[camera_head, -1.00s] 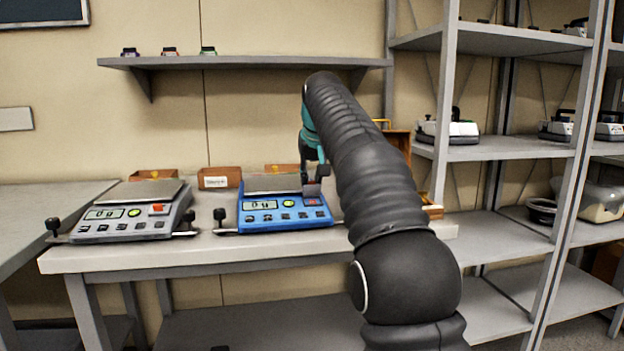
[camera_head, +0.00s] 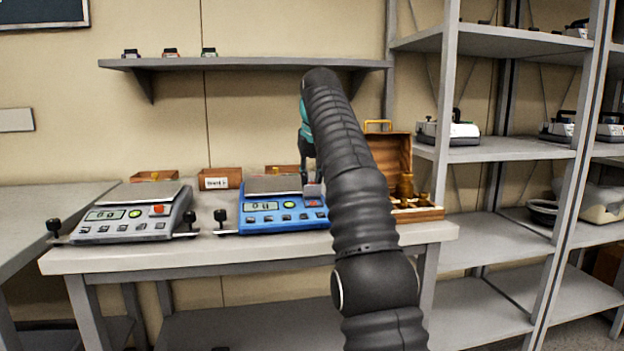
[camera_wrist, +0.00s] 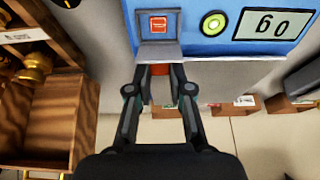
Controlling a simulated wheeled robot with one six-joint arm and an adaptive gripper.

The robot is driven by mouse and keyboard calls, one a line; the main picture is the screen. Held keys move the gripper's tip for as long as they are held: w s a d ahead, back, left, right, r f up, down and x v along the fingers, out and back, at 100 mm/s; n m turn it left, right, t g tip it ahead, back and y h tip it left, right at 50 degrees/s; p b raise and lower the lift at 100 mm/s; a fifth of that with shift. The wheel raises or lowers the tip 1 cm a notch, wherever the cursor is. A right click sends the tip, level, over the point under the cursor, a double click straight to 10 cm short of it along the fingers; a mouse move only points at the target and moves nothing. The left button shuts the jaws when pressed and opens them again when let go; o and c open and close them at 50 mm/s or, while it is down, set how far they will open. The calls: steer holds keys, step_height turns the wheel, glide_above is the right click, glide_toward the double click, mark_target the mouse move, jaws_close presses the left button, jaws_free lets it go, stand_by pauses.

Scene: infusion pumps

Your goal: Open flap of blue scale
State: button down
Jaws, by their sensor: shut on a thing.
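The blue scale (camera_head: 262,226) stands on the table, its display and buttons facing front. My gripper (camera_head: 309,181) is at the right side of the scale, over a small grey flap (camera_head: 313,190). In the wrist view, the scale's blue face (camera_wrist: 196,46) fills the top, with a red button (camera_wrist: 158,25) inside a grey surround. The grey flap (camera_wrist: 158,52) lies between that button and my gripper (camera_wrist: 160,76), whose fingertips are shut on its near edge. The button is uncovered in this view; the flap's exact tilt is hard to tell.
A grey scale (camera_head: 125,227) stands to the left. An open wooden box (camera_head: 418,214) with brass weights stands close on the right; it also fills the left of the wrist view (camera_wrist: 45,115). Small wooden bins (camera_head: 220,178) line the table's back.

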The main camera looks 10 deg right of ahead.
mark_target(313, 189)
stand_by(0.4)
steer(key=c, duration=1)
jaws_free()
steer(key=shift+c, duration=0.2)
steer(key=shift+s, duration=0.1)
steer(key=shift+s+t, duration=0.3)
steer(key=shift+t, duration=0.6)
steer(key=shift+s+f+t, duration=0.15)
steer(key=shift+s+t, duration=0.25)
steer(key=shift+t, duration=0.6)
steer(key=shift+s+f+t+b, duration=0.3)
steer(key=shift+s+t, duration=0.1)
steer(key=shift+t, duration=0.8)
steer(key=shift+s+f+t+b, duration=0.2)
steer(key=shift+s+f+t, duration=0.15)
steer(key=shift+t, duration=0.85)
steer(key=b+v, duration=0.1)
steer(key=v, duration=1.3)
steer(key=s+f+g+b, duration=0.2)
steer(key=s+f, duration=0.5)
steer(key=f, duration=0.3)
steer(key=s+f+g+b, duration=0.1)
steer(key=s+f+g, duration=0.1)
steer(key=s+f, duration=0.6)
step_height(313, 189, down, 4)
steer(key=shift+r+b, duration=0.15)
steer(key=shift+b, duration=0.25)
